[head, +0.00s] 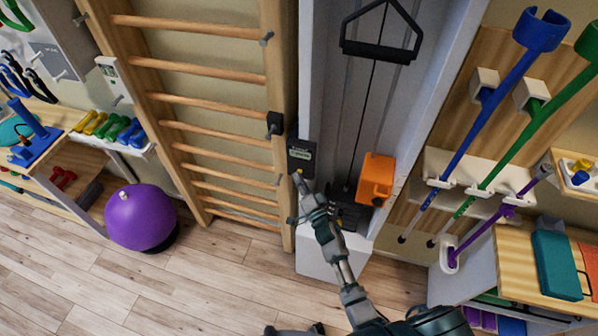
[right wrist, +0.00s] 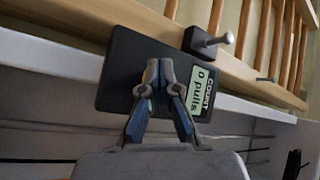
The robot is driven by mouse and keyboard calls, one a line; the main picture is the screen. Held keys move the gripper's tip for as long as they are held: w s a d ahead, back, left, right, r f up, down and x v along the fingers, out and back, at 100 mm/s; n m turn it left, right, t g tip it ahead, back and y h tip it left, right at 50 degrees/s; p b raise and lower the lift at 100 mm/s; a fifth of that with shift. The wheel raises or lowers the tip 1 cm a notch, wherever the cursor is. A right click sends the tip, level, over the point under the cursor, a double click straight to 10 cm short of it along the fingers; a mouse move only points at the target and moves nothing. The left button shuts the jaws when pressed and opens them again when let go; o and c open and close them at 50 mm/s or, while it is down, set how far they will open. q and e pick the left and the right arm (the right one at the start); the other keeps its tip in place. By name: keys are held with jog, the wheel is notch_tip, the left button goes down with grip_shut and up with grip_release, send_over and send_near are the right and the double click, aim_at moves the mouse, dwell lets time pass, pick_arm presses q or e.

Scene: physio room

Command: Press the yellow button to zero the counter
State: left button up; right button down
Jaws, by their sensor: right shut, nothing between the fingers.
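The counter (head: 301,153) is a small black box on the light upright frame of the pulley unit, beside the wall bars. In the right wrist view the counter (right wrist: 118,75) has a pale green display (right wrist: 199,92) reading "COUNT" and "0 pulls". My right gripper (head: 297,178) is shut and empty, with its tips at the lower part of the counter. My left gripper is not in view.
Wooden wall bars (head: 210,105) stand left of the counter, with a dark peg bracket (head: 274,124) close by. An orange box (head: 376,179) and a black pull handle (head: 380,47) are to the right. A purple ball (head: 140,217) lies on the floor at left.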

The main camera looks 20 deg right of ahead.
jog(key=shift+s+a, duration=0.35)
jog(key=shift+s, duration=0.15)
jog(key=s+a, duration=0.1)
jog(key=s+a+p, duration=0.1)
jog(key=s+p, duration=0.1)
jog(key=s, duration=0.1)
jog(key=shift+s+a, duration=0.1)
jog(key=shift+a, duration=0.3)
dwell(0.6)
jog(key=s+d+f+n+g+h+b, duration=0.1)
jog(key=s+f+n+g, duration=0.3)
jog(key=f, duration=0.9)
jog(key=s+f+g+b, duration=0.1)
jog(key=s+f+g, duration=0.1)
jog(key=s+f, duration=0.75)
jog(key=s+d+f+n+g+h+b, duration=0.15)
jog(key=f+g, duration=0.25)
jog(key=f, duration=1.2)
jog(key=s+d+f+n+g, duration=0.2)
jog(key=s+f, duration=0.4)
jog(key=s, duration=0.6)
jog(key=s+d+f+n+g+b, duration=0.1)
jog(key=s+f+g, duration=0.3)
jog(key=s, duration=0.7)
jog(key=s+d+f+n+g+h, duration=0.1)
jog(key=s+d+f+n+g, duration=0.2)
jog(key=s+f, duration=0.6)
jog(key=s, duration=0.3)
jog(key=shift+s+d+b, duration=0.3)
jog(key=shift+s, duration=0.05)
